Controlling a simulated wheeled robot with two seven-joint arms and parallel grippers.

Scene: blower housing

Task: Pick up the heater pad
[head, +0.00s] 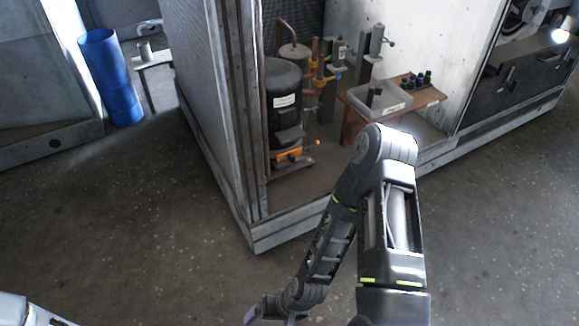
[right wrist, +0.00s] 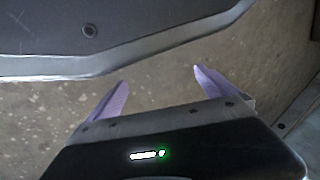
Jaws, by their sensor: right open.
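I cannot pick out a heater pad for certain. A small orange piece (head: 293,155) lies at the foot of the black compressor (head: 284,108) inside the open housing (head: 243,130); I cannot tell whether it is the pad. My right gripper (head: 268,314) is low at the bottom edge of the head view, well in front of the housing and partly cut off. In the right wrist view, its two purple fingers (right wrist: 160,78) are spread apart with nothing between them, over bare floor. My left gripper is not in view.
A small wooden table (head: 428,97) with a clear bin (head: 381,99) stands inside the housing, right of copper pipes (head: 318,68). A raised sill (head: 290,222) edges the housing floor. A blue cylinder (head: 110,78) stands back left. The floor (head: 130,225) in front is clear.

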